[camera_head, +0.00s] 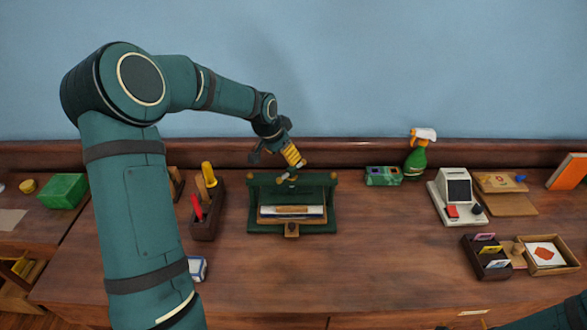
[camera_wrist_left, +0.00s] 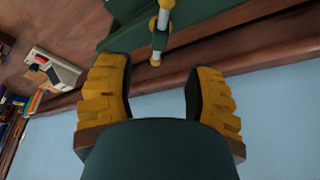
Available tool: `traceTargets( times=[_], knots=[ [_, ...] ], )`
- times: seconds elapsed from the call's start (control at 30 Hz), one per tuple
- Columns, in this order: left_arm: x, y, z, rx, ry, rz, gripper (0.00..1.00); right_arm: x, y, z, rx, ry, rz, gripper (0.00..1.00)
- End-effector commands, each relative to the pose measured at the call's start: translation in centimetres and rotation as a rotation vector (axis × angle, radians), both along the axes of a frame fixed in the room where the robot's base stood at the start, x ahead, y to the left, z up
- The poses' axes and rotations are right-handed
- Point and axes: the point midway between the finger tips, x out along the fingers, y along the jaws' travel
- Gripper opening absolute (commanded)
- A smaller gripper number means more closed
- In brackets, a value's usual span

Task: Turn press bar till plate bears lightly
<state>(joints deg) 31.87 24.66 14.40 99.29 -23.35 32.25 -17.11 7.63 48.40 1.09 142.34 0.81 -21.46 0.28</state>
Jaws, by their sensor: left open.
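The dark green press (camera_head: 258,190) stands on the wooden table, with a white and brown stack (camera_head: 292,211) low inside it. The press bar (camera_head: 288,179) is at its top. In the left wrist view the bar (camera_wrist_left: 160,38) looks pale with brass-coloured parts, and ends close in front of the gap between my fingers. My left gripper (camera_head: 294,160), with yellow finger pads, is just above and behind the press top. It is open and empty, its fingers (camera_wrist_left: 160,78) spread on either side of the bar's line. The plate's contact with the stack is too small to tell.
A dark tool holder (camera_head: 208,215) with red and yellow handles stands left of the press. A green spray bottle (camera_head: 416,158), a pale device (camera_head: 455,200) and small trays (camera_head: 487,262) stand to the right. The table front is mostly clear.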

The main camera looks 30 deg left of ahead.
Motion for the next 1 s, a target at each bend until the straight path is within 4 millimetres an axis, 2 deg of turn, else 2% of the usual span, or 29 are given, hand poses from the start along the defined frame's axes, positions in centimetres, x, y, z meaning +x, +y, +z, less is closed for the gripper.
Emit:
traceTargets(
  times=[0.03, 0.2, 0.4, 0.6, 0.9, 0.93, 1.0],
  knots=[
    [0.4, -0.2, -1.2, -0.003, 0.004, -0.002, 0.53, 0.0, 0.0, -0.1, 0.000, 0.000, 0.000, 0.00],
    [1.6, -0.3, -4.2, -0.002, 0.003, -0.001, 0.53, 0.0, 0.0, -0.4, -0.001, 0.000, 0.000, 0.00],
    [2.8, -0.6, -6.9, -0.002, 0.001, -0.001, 0.53, 0.0, 0.0, -0.5, -0.001, 0.000, 0.000, 0.00],
    [3.3, -0.6, -8.1, -0.001, 0.000, 0.001, 0.53, 0.0, 0.0, -0.6, -0.002, 0.000, 0.000, 0.00],
    [3.3, -0.6, -8.2, -0.001, 0.000, 0.001, 0.53, 0.0, 0.0, -0.6, -0.001, 0.000, 0.000, 0.00],
    [3.3, -0.6, -8.2, -0.001, 0.000, 0.001, 0.48, 0.0, 0.0, -0.6, -0.001, 0.000, 0.000, 0.00],
    [3.3, -0.6, -8.2, -0.001, 0.000, 0.001, 0.24, 0.0, 0.0, -0.6, -0.001, 0.000, 0.000, 0.00]
  ],
)
